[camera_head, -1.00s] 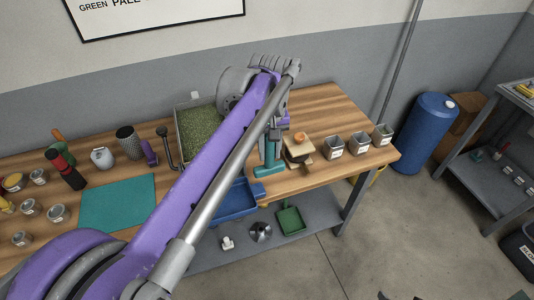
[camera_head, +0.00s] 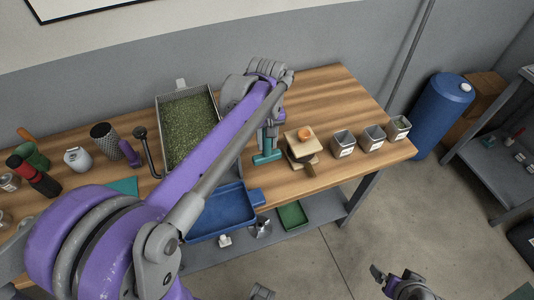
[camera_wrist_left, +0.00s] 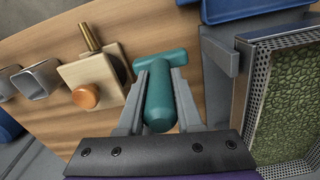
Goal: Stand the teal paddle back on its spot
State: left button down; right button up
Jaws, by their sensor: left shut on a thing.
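The teal paddle (camera_head: 267,156) stands upright in the head view, between the blue tray and the wooden block. Its crossbar end points down at the bench. I cannot tell whether it touches the wood. My left gripper (camera_head: 268,130) is shut on its handle from above. In the left wrist view the two fingers (camera_wrist_left: 160,85) clasp the teal handle (camera_wrist_left: 160,100) from both sides, with the crossbar beyond them. The paddle's spot is not distinguishable. My right gripper (camera_head: 408,282) shows at the bottom right, away from the bench, apparently empty.
The wooden block with an orange knob (camera_head: 304,134) stands close right of the paddle. Several square tins (camera_head: 343,143) stand farther right. The blue tray (camera_head: 222,214) is at the front edge, left of the paddle. A perforated tray of green beans (camera_head: 187,92) lies behind.

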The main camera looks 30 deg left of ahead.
aim_at(267, 152)
pick_arm(q)
jog(key=shift+w+f, duration=0.1)
jog(key=shift+f, duration=2.35)
jog(key=shift+f, duration=0.15)
jog(key=c, duration=0.6)
grip_release()
notch_tip(267, 152, up, 12)
jog(key=shift+f+p, duration=0.1)
jog(key=shift+p, duration=0.3)
jog(key=s+d+f+m+t, duration=0.1)
jog(key=s+d+f+m, duration=0.1)
jog(key=s+f, duration=0.2)
jog(key=s+d+f+m+t, duration=0.2)
jog(key=s+f+m, duration=0.1)
jog(key=s, duration=0.3)
jog(key=s+d+f+m+t, duration=0.2)
jog(key=s+f+m, duration=0.1)
jog(key=s+f, duration=0.2)
jog(key=shift+s+d+f, duration=0.15)
jog(key=shift+s+d, duration=0.2)
jog(key=shift+s, duration=0.2)
